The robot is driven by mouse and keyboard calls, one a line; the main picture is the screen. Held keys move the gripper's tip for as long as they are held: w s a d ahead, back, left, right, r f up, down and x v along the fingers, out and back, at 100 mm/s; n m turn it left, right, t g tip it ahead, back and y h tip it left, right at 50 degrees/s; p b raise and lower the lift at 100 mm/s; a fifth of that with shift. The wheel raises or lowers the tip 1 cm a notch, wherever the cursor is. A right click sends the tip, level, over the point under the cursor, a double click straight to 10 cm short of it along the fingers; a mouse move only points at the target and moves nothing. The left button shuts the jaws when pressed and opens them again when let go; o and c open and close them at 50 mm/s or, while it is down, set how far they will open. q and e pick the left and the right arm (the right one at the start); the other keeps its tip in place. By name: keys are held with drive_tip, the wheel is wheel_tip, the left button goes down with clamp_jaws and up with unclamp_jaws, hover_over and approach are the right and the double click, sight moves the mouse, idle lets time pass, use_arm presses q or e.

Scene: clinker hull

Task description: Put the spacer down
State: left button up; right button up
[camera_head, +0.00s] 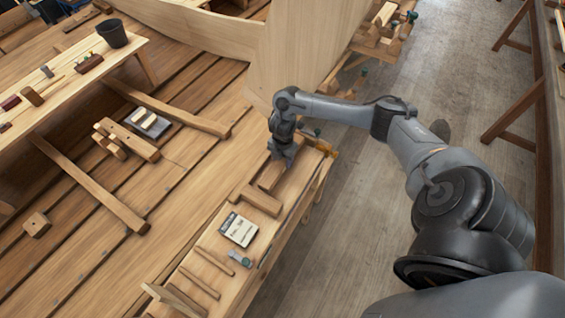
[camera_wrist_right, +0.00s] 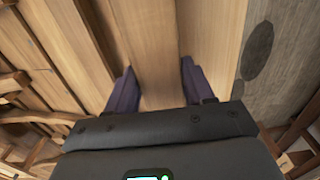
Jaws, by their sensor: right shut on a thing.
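My right gripper (camera_head: 284,156) points down over the narrow wooden bench at the hull's side. In the wrist view, its two purple fingers (camera_wrist_right: 156,88) stand on either side of a pale wooden piece, the spacer (camera_wrist_right: 156,60), and are shut on it. In the head view, a wooden block (camera_head: 270,178) shows just below the gripper; I cannot tell whether it is the held spacer or how far it is above the bench (camera_head: 222,268). My left gripper is not in view.
The pale hull (camera_head: 308,40) rises behind. Grey floor (camera_head: 345,215) is clear at right.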

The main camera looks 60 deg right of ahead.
wheel_tip(320, 180, down, 3)
drive_tip(key=shift+a+r, duration=0.1)
drive_tip(key=shift+r, duration=0.1)
drive_tip(key=shift+f, duration=0.15)
drive_tip(key=o, duration=1.3)
drive_tip(key=shift+c, duration=0.2)
